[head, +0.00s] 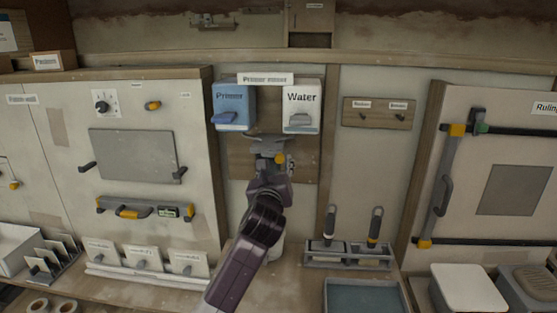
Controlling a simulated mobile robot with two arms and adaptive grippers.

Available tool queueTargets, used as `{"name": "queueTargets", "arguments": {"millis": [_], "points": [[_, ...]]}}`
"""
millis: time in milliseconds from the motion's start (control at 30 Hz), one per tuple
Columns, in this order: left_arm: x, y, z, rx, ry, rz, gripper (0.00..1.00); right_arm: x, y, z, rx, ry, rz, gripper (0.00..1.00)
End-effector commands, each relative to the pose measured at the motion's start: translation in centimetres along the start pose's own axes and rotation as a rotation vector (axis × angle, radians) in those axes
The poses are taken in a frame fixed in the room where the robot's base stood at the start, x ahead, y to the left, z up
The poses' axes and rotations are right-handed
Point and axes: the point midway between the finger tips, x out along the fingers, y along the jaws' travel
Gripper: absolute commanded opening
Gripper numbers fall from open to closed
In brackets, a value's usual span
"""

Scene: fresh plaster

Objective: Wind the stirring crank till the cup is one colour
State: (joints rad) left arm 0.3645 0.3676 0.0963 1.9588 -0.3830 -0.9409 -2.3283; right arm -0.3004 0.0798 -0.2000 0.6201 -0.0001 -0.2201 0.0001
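The primer mixer, labelled "Primer mixer" (265,79), is on the wall at the middle, with a blue Primer box (232,106) and a white Water box (302,98). Each box has a lever at its lower front. My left gripper (268,142) is in front of the wooden backboard (305,165), just below and between the boxes. A small yellow knob (280,159) shows right beside it; I cannot tell whether this is the crank's handle or whether the gripper touches it. The cup and its colour cannot be made out behind my arm. The finger opening is unclear. My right gripper is out of view.
A rack with two upright-handled tools (347,256) stands on the bench at right, behind a blue-grey tray (366,297). Left is a panel with a grey plate (137,156); right is a panel with a rail frame (446,180). A hook board (378,113) hangs right of the mixer.

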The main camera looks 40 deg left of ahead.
Motion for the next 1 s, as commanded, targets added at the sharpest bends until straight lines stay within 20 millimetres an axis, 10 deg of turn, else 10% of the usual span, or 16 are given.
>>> {"name": "queueTargets", "arguments": {"millis": [567, 1000], "points": [[2.7, 0.0, -0.1, -0.001, 0.001, -0.001, 0.37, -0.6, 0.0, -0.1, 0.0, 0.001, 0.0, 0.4], [2.7, 0.0, -0.1, -0.001, 0.002, 0.0, 0.0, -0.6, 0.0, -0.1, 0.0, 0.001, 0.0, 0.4]]}}
